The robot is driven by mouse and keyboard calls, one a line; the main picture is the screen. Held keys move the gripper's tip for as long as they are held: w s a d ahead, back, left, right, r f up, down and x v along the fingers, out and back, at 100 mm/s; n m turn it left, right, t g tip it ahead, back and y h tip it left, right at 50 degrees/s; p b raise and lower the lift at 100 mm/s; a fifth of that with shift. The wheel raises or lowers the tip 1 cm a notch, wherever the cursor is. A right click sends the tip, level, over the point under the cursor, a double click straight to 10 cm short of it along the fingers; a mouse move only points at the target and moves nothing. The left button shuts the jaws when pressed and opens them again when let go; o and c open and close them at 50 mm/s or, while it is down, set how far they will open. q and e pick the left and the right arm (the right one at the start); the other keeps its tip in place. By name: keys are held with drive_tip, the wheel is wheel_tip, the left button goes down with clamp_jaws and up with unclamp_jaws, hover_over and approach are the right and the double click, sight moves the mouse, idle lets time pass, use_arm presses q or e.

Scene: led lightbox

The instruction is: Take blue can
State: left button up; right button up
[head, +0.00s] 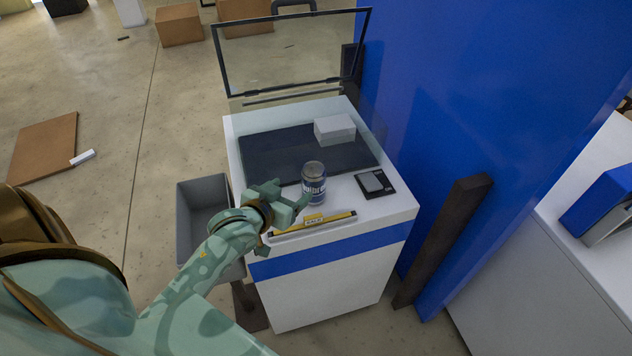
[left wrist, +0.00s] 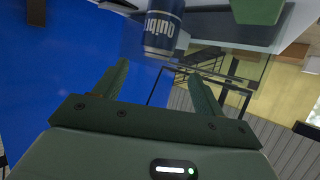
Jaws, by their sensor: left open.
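The blue can (head: 314,184) stands upright on the white cabinet top, at the front edge of the dark panel. It has a dark blue body with pale lettering and a grey top. My left gripper (head: 301,200) is open and empty, just left of the can, with one finger close to it. I cannot tell from the head view whether they touch. In the left wrist view the can (left wrist: 163,30) shows upside down beyond the two open fingers (left wrist: 166,82), apart from their tips. My right gripper is in neither view.
A yellow-and-black bar (head: 312,224) lies along the cabinet's front edge. A small black scale-like device (head: 375,183) lies right of the can, and a white box (head: 334,129) behind. The clear lid (head: 290,55) stands open. A grey bin (head: 203,205) is at left, a blue wall (head: 440,130) at right.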

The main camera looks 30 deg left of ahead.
sight(307, 179)
use_arm(q)
drive_tip(key=b+x, duration=0.1)
drive_tip(key=x, duration=0.6)
drive_tip(key=shift+f+b, duration=0.25)
drive_tip(key=shift+b, duration=0.15)
drive_tip(key=b+x, duration=0.1)
drive_tip(key=x, duration=0.1)
drive_tip(key=b+x, duration=0.1)
drive_tip(key=x, duration=0.2)
drive_tip(key=shift+w+d+f, duration=0.1)
drive_tip(key=shift+d+f, duration=0.1)
drive_tip(key=shift+f, duration=0.05)
drive_tip(key=shift+w, duration=0.2)
drive_tip(key=shift+s+r, duration=0.1)
drive_tip(key=shift+r, duration=0.05)
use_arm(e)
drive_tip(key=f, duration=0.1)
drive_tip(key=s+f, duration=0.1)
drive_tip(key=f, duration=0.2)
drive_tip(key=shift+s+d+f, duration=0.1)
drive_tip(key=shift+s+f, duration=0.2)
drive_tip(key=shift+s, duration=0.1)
use_arm(q)
drive_tip(key=c, duration=1)
drive_tip(key=shift+o, duration=0.2)
drive_tip(key=shift+r, duration=0.15)
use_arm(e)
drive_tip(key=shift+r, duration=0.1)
